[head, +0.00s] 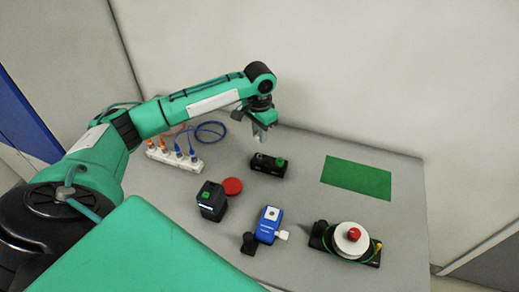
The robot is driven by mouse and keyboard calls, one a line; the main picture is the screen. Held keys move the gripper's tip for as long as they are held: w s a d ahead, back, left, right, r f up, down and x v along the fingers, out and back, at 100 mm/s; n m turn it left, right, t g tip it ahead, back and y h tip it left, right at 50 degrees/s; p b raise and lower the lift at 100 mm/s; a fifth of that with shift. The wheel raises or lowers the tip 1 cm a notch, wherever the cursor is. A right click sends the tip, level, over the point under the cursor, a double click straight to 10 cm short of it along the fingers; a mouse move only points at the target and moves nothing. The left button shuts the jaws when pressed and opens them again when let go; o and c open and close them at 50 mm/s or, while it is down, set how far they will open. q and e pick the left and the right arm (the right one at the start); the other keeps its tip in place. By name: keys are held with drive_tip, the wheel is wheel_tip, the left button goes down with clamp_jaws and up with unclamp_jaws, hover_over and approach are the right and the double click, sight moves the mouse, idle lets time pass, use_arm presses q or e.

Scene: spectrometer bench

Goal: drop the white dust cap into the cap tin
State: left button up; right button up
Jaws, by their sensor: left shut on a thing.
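My left gripper (261,135) is above the back middle of the bench, pointing down. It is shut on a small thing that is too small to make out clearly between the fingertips. A small white piece (282,235) sits at the right side of the blue device (268,224); I cannot tell whether it is a dust cap. A flat round red thing (232,186), possibly the cap tin, lies on the bench below and left of my left gripper, apart from it. My right gripper is not in view.
A black box (211,201) is beside the red disc. A white power strip (174,156) with cables lies at left. A white reel (351,241) and a green mat (356,178) are at right.

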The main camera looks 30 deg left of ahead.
use_arm(q)
wheel_tip(320, 180, up, 9)
drive_tip(key=shift+r+b, duration=0.2)
drive_tip(key=shift+b, duration=0.65)
drive_tip(key=shift+r, duration=0.65)
